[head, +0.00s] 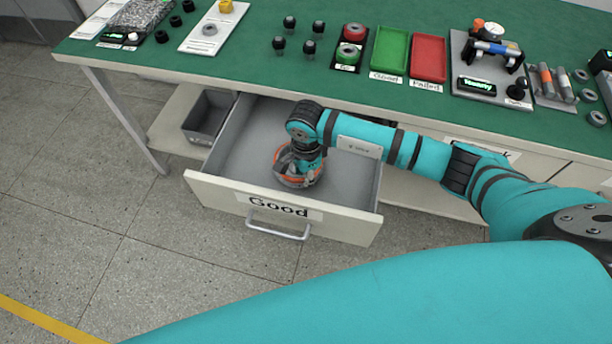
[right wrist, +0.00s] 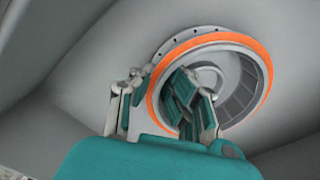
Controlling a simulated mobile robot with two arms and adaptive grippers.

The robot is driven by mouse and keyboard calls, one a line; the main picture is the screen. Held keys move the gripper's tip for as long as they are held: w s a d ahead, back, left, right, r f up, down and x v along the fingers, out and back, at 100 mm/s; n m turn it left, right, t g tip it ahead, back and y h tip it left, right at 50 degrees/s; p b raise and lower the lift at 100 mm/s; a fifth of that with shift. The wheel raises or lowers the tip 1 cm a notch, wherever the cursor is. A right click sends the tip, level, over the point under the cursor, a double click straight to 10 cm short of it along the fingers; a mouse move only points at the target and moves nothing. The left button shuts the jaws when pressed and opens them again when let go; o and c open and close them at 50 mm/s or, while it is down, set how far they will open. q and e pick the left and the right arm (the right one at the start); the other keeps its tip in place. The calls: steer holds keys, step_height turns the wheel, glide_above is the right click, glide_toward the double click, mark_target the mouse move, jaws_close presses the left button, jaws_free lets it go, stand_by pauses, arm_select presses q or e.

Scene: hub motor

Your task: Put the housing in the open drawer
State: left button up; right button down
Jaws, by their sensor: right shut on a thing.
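The open drawer (head: 228,191) is pulled out below the green-topped bench, and its front carries a "Good" label. The housing (head: 284,177), a round grey shell with an orange ring, is inside the drawer area near the middle. In the right wrist view the housing (right wrist: 258,58) shows its hollow inside, with grey drawer surfaces around it. My right gripper (right wrist: 165,100) is shut on the housing's rim, with one finger outside and one inside. Whether the housing touches the drawer floor cannot be told. My left gripper is not in view.
The green bench top (head: 250,62) lies behind the drawer. It holds a green tray (head: 390,50), a red tray (head: 428,57), a test fixture (head: 490,60) and several small parts. A grey bin (head: 208,115) stands on a shelf left of the drawer. The drawer floor around the housing is clear.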

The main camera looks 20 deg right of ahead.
steer(key=shift+w+f, duration=0.1)
steer(key=shift+f, duration=0.2)
steer(key=c, duration=1.9)
jaws_free()
steer(key=shift+f, duration=0.1)
steer(key=o, duration=0.5)
steer(key=shift+c, duration=0.2)
step_height(320, 180, up, 12)
